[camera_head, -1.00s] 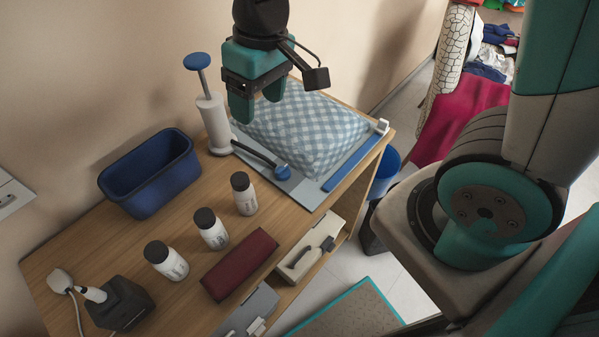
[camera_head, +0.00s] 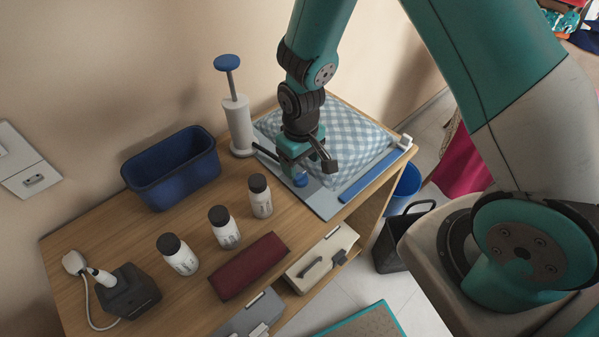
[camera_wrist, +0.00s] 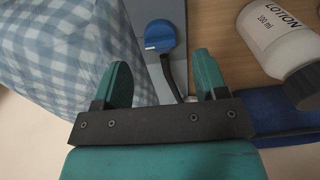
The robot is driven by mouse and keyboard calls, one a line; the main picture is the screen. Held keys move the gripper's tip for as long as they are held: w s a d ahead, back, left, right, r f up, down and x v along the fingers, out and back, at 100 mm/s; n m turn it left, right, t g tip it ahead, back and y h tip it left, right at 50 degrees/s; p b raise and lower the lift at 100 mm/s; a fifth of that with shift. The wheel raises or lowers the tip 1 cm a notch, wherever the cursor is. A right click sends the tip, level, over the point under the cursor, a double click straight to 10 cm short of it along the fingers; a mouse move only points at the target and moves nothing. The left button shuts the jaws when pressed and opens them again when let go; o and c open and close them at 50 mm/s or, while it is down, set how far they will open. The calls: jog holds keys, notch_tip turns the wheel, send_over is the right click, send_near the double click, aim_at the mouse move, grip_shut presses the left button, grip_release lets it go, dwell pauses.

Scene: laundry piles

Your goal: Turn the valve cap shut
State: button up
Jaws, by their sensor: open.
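The valve cap (camera_head: 301,181) is a small round blue piece on the grey board beside the blue-and-white checked bag (camera_head: 352,138). It also shows in the wrist view as a blue disc (camera_wrist: 159,35) with a line across it, at the end of a black hose (camera_wrist: 175,78). My gripper (camera_head: 295,169) is low over the board, close to the cap. In the wrist view my gripper (camera_wrist: 164,80) is open, with the hose between its fingers in the picture and the cap beyond the fingertips. I cannot tell whether anything touches.
A white hand pump (camera_head: 238,125) with a blue knob stands left of the bag. A blue bin (camera_head: 170,178), several white bottles such as this one (camera_head: 260,197) and a dark red box (camera_head: 248,265) share the wooden table. A blue strip (camera_head: 375,173) lies along the board's right side.

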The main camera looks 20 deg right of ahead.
aim_at(300, 175)
notch_tip(300, 175, down, 5)
dwell(0.3)
